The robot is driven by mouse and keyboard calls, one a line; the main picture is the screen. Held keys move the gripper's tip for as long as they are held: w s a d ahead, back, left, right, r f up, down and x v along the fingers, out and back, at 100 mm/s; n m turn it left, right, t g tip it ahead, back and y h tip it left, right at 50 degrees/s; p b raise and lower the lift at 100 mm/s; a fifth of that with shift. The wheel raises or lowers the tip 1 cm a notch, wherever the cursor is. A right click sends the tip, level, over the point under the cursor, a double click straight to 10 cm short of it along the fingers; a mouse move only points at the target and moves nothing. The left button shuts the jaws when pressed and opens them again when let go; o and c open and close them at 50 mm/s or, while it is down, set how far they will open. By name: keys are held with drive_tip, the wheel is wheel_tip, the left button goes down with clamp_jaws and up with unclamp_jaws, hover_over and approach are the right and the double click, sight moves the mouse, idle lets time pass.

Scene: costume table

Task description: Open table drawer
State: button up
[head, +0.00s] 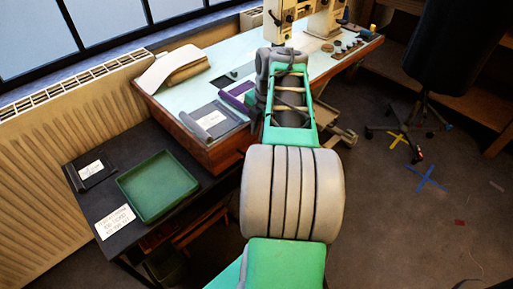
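The wooden table (229,152) has a pale blue top and a reddish-brown front edge. It runs from the left middle toward the upper right. My green and grey arm reaches up the middle of the head view and covers a large part of the table's front. I cannot make out a drawer front or handle, nor whether any drawer is open. My gripper's fingers do not show; the far end of my arm hides them.
A sewing machine (327,18) stands at the table's back. A lower black table (136,226) holds a green tray (158,186). A dark dress form stands right, above open floor (420,235).

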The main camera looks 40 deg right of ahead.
sight(256, 142)
drive_tip(key=f, duration=0.3)
drive_tip(key=w+f+b, duration=0.1)
drive_tip(key=f, duration=0.1)
drive_tip(key=shift+f, duration=0.4)
drive_tip(key=shift+c, duration=0.6)
clamp_jaws()
idle(0.4)
